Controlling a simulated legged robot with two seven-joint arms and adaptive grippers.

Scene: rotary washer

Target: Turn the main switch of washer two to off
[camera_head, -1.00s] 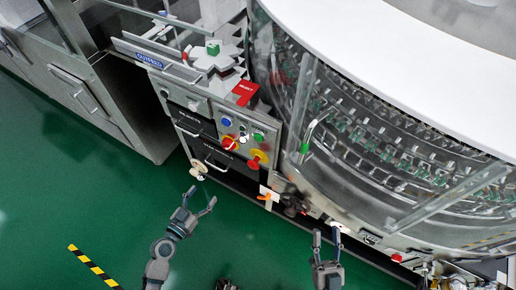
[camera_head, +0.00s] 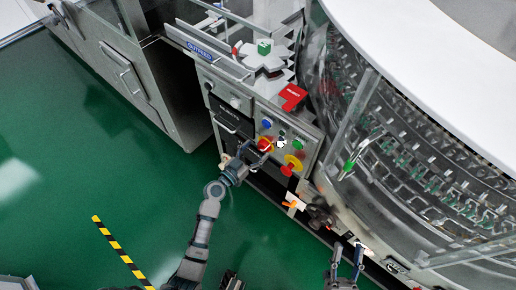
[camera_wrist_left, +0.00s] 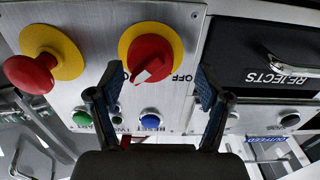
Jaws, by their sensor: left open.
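The main switch is a red rotary knob on a round yellow plate (camera_head: 265,144), on the washer's grey control panel. In the left wrist view the red knob (camera_wrist_left: 150,60) shows a tilted pale marker, with the letters OFF beside the plate. My left gripper (camera_head: 256,151) is open in front of the panel. In the left wrist view its two fingers (camera_wrist_left: 158,80) stand apart, with the knob between and beyond their tips; I cannot tell if they touch it. My right gripper (camera_head: 347,247) is open and empty, low in the head view, away from the panel.
A red mushroom button on a yellow base (camera_head: 293,162) sits beside the switch; it also shows in the left wrist view (camera_wrist_left: 35,70). A blue button (camera_wrist_left: 150,119) and a green button (camera_wrist_left: 82,118) are near. The REJECTS drawer (camera_wrist_left: 265,60) has a protruding handle. Green floor (camera_head: 90,165) is open at left.

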